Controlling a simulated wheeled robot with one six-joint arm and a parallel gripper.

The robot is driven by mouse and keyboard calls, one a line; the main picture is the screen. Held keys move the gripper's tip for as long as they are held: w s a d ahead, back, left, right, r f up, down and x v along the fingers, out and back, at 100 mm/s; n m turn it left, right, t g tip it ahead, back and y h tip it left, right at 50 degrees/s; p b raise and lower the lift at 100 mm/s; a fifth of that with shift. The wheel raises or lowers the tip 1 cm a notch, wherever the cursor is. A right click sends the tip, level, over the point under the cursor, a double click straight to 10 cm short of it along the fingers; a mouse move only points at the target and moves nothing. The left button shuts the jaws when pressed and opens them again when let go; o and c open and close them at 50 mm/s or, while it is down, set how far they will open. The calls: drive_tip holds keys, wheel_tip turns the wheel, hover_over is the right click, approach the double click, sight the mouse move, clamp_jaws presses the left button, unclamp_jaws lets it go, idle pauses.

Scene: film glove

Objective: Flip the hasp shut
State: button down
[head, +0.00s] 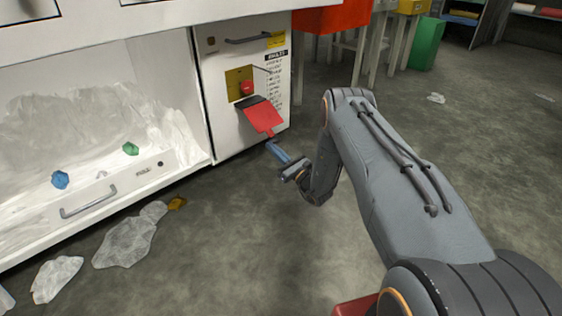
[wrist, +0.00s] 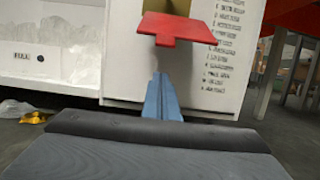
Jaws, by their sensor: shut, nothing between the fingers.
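The hasp is a red plate (head: 263,117) with a small tab, hinged on a white cabinet door. It hangs out from the door, tilted down toward me, below a yellow plate (head: 238,81) that carries a round red knob (head: 246,88). The red hasp also shows in the wrist view (wrist: 188,29), its tab pointing down. My gripper (head: 279,153) has blue fingers, shut and empty, just below and in front of the hasp tab. In the wrist view the shut fingers (wrist: 161,98) lie below the tab, with a small gap in the picture. Their exact distance in depth is unclear.
The white cabinet door (head: 225,125) has a handle (head: 248,39) at its top. An open bay at left holds crumpled film (head: 95,125) and a drawer front with a handle (head: 90,201). Film scraps (head: 130,240) lie on the floor. Red and green bins stand behind.

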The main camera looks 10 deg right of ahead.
drive_tip(key=shift+s+d+r+b, duration=0.15)
drive_tip(key=shift+s+r+b, duration=0.1)
drive_tip(key=shift+r, duration=0.35)
drive_tip(key=shift+s+d+r+b, duration=0.1)
drive_tip(key=shift+s+r, duration=0.15)
drive_tip(key=shift+r, duration=0.3)
drive_tip(key=shift+s+d+r+b, duration=0.15)
drive_tip(key=shift+s+r+b, duration=0.1)
drive_tip(key=shift+r, duration=0.35)
drive_tip(key=shift+d+r, duration=0.1)
